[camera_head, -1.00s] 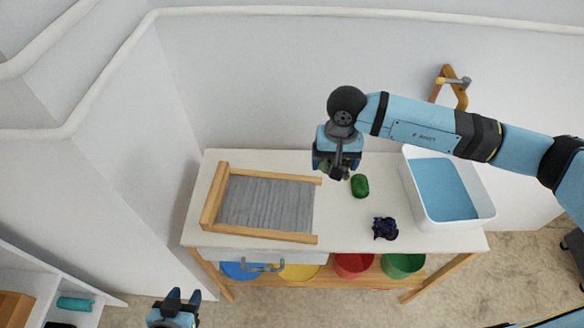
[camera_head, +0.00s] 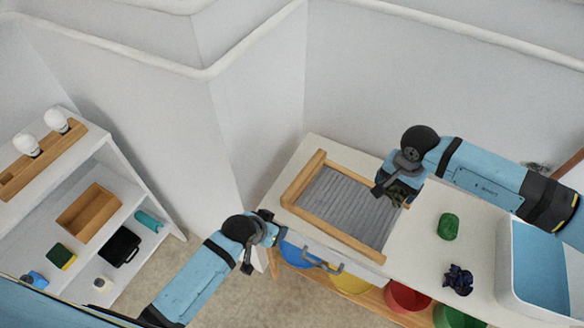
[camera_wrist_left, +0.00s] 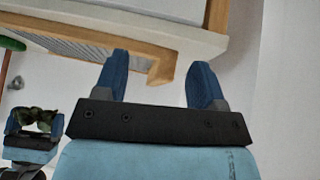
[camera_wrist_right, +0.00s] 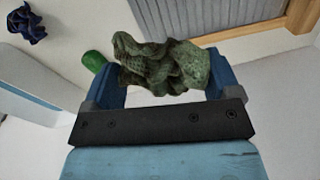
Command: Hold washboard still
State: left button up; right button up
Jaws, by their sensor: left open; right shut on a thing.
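The washboard (camera_head: 346,205), grey ribbed metal in a wooden frame, lies on the white table. My left gripper (camera_head: 268,228) is open and empty beside the table's near left corner. In the left wrist view its fingers (camera_wrist_left: 158,85) point at the end of the washboard's wooden frame (camera_wrist_left: 165,68); contact cannot be told. My right gripper (camera_head: 388,188) is shut on a crumpled dark green cloth (camera_wrist_right: 165,65), held over the far right part of the washboard. The cloth also shows in the head view (camera_head: 398,191), partly hidden by the gripper.
A green lump (camera_head: 449,227) and a dark blue crumpled cloth (camera_head: 458,280) lie on the table right of the washboard. A white basin (camera_head: 504,265) with blue water stands further right. Coloured bins (camera_head: 405,297) sit below. A white shelf (camera_head: 150,180) stands at left.

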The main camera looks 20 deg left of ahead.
aim_at(291, 192)
pick_arm(q)
jog(key=w+r+g, duration=0.1)
jog(key=w, duration=0.1)
jog(key=w+d+r+g, duration=0.1)
jog(key=w, duration=0.1)
jog(key=w+r+g+y, duration=0.1)
jog(key=w, duration=0.2)
jog(key=shift+w+d, duration=0.1)
jog(key=shift+d, duration=0.3)
jog(key=w+r+g+y, duration=0.2)
jog(key=w+r+g, duration=0.1)
jog(key=w+r, duration=0.35)
jog(key=shift+m, duration=0.3)
jog(key=f, duration=0.7)
jog(key=s+f, duration=0.1)
jog(key=f, duration=0.3)
jog(key=shift+d+f, duration=0.15)
jog(key=shift+f, duration=0.1)
